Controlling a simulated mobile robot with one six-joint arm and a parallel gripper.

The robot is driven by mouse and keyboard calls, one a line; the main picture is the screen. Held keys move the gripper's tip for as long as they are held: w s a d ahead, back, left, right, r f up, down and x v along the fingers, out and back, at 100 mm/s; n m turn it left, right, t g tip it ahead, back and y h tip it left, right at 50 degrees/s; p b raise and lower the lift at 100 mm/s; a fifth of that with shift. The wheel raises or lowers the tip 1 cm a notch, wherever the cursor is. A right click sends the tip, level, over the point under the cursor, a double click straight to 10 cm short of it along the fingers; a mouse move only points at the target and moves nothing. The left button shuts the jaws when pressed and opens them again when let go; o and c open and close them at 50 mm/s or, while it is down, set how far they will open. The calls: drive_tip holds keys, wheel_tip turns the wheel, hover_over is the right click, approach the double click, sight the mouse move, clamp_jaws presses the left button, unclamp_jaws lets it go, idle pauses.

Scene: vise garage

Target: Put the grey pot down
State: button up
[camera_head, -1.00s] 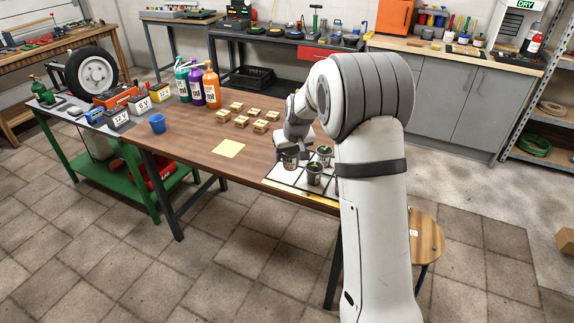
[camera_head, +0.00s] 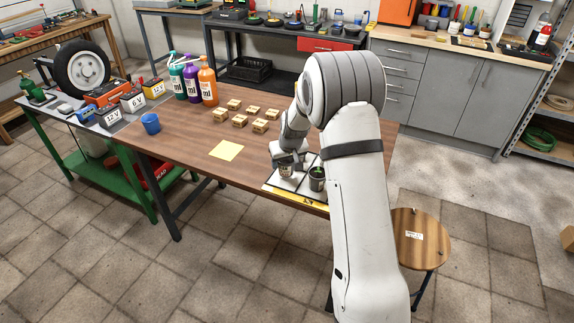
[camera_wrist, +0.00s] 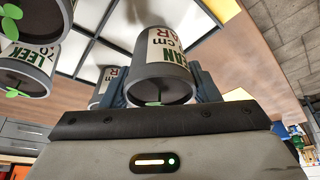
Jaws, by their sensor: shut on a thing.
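My gripper (camera_head: 288,160) is shut on a grey pot (camera_wrist: 162,82) with a white label and dark and green lettering. In the head view this pot shows at the left part of a white tray with dark grid lines (camera_head: 277,187). I cannot tell whether its base touches the tray. In the wrist view the pot sits between both fingers, and the tray (camera_wrist: 118,30) lies behind it. Other grey pots are close by: a LEEK pot (camera_wrist: 30,65), one at the upper left, and one partly hidden behind the held pot (camera_wrist: 101,88). A pot with a small plant (camera_head: 317,180) stands to the right.
The tray lies at the front edge of a wooden table (camera_head: 185,140). A round stool (camera_head: 418,235) is at the right.

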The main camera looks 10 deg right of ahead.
wheel_tip(320, 180, down, 2)
drive_tip(key=shift+w+f, duration=0.1)
drive_tip(key=o, duration=0.6)
drive_tip(key=shift+f, duration=0.1)
drive_tip(key=o, duration=0.4)
drive_tip(key=shift+o, duration=0.2)
